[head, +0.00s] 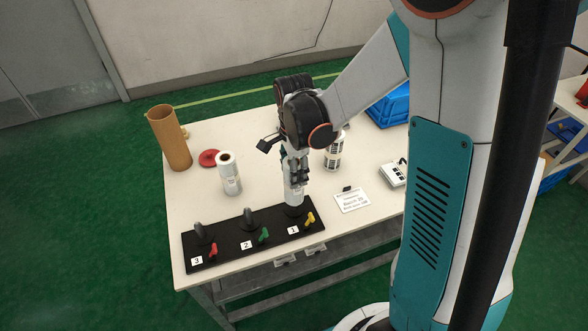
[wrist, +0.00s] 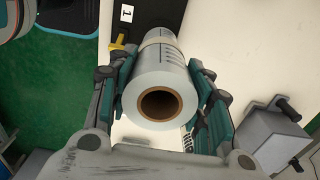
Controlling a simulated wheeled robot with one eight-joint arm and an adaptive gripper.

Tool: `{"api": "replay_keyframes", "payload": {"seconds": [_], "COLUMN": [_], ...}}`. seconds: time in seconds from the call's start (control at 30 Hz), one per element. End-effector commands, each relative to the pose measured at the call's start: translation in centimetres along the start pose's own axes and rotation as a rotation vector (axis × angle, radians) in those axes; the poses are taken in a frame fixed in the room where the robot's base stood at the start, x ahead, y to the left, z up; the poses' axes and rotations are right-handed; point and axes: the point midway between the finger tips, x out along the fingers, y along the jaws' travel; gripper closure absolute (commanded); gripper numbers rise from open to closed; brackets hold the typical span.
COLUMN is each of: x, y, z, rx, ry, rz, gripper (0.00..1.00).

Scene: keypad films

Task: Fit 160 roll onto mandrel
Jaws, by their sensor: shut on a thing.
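My gripper (head: 295,178) is shut on a whitish roll (head: 293,194), with a finger on each side. In the wrist view the same roll (wrist: 166,75) shows its brown core and dark bore facing the camera, and a cream band near its far end. The roll is upright at the station marked 1 on the black mandrel board (head: 222,250). The mandrel there is hidden, so I cannot tell whether the roll is around it or just above it. Mandrel 2 (head: 247,218) and mandrel 3 (head: 199,231) stand bare. The roll's printed number is not readable.
Another white roll (head: 230,178) and a dark-banded roll (head: 333,153) stand behind the board. A brown tube (head: 170,138), red disc (head: 209,158), card (head: 352,199), keypad box (head: 393,173) and blue crate (head: 388,107) are around the table (head: 200,128). Coloured levers stand beside the mandrels.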

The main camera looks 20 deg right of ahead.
Motion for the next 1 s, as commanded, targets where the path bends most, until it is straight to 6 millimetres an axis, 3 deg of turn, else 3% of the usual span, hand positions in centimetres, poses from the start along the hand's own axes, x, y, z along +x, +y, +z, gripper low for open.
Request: {"api": "replay_keyframes", "payload": {"seconds": [1.0], "x": [2.4], "y": [0.0], "z": [0.0], "rx": [0.000], "ry": [0.000], "rz": [0.000], "gripper": [0.81]}}
